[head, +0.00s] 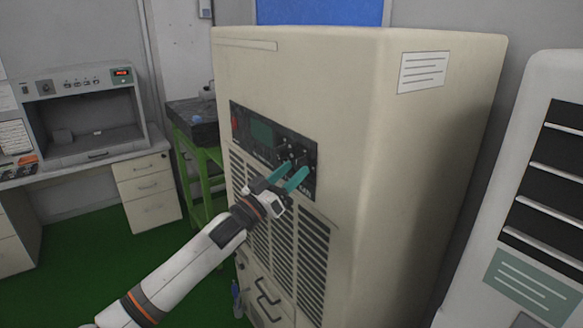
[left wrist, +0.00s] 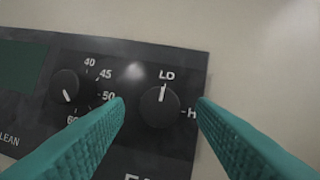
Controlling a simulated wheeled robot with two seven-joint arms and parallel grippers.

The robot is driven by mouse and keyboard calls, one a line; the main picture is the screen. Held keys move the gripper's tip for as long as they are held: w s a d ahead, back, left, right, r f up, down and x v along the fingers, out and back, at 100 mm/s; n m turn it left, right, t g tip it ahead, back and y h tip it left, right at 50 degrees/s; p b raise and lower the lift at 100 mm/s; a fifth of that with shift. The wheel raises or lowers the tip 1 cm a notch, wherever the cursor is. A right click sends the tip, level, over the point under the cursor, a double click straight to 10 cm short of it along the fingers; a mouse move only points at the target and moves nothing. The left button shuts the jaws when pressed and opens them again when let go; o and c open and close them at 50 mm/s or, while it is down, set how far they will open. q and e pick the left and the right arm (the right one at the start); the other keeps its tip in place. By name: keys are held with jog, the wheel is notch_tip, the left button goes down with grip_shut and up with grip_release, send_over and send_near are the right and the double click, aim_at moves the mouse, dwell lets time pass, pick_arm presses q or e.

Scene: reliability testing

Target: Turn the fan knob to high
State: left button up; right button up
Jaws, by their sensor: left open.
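The fan knob (left wrist: 158,108) is a round black knob on the dark control panel (left wrist: 40,115). Its white pointer line points up at the mark that reads LO. An H mark (left wrist: 191,113) shows to its right, partly hidden by a finger. In the head view the panel (head: 262,133) is on the front of a large beige cabinet. My left gripper (head: 297,172) is open in front of the panel's right part. In the left wrist view its teal fingertips (left wrist: 161,104) lie to either side of the fan knob; I cannot tell whether they touch it. My right gripper is not in view.
A second knob (left wrist: 68,88) with numbers around it is left of the fan knob. The beige cabinet (head: 420,150) has vents and handles below the panel. A white unit (head: 515,230) stands at right, a desk with a grey machine (head: 80,110) at left.

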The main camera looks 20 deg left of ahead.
pick_arm(q)
jog(key=shift+w+d+r, duration=0.1)
jog(key=shift+w+d, duration=0.05)
jog(key=shift+w, duration=0.05)
jog(key=c, duration=1)
